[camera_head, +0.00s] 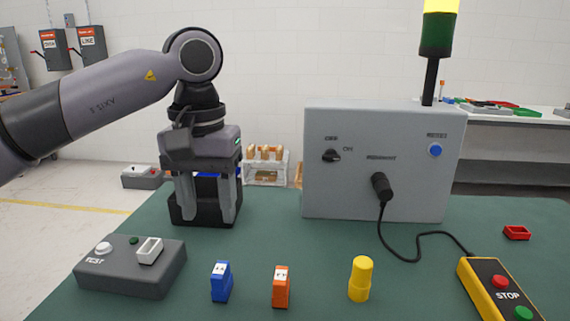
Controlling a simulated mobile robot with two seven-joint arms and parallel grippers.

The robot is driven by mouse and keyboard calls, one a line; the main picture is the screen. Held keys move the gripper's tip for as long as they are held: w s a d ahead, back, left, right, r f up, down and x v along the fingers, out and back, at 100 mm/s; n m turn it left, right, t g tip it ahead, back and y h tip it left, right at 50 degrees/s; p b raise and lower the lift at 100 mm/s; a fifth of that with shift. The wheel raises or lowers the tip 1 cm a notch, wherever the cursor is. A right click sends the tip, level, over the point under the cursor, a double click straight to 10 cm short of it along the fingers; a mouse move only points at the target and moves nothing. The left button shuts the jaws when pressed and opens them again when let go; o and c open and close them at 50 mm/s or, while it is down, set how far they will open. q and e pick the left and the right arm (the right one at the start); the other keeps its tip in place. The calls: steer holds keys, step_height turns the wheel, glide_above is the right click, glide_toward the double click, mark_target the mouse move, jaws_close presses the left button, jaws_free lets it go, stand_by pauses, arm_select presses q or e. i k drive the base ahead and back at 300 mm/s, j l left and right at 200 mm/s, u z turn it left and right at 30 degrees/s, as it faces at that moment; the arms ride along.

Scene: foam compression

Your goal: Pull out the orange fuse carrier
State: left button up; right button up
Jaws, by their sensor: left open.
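An orange fuse carrier (281,288) with a white label on top stands upright on the green table at front centre. A blue carrier (221,282) of similar shape stands to its left. My left gripper (205,214) points down at a black block (205,207) further back on the table. Its fingers are open and apart, in front of or around the block; I cannot tell which. Something blue (206,174) shows between the fingers, mostly hidden by the gripper. My left gripper is well behind and left of the orange carrier, not touching it. My right gripper is out of view.
A grey test box (130,270) stands at front left. A yellow cylinder (360,279) stands right of the orange carrier. A grey control box (383,163) stands behind, its cable running to a yellow pendant (497,290).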

mark_target(280, 278)
steer(key=k, duration=0.95)
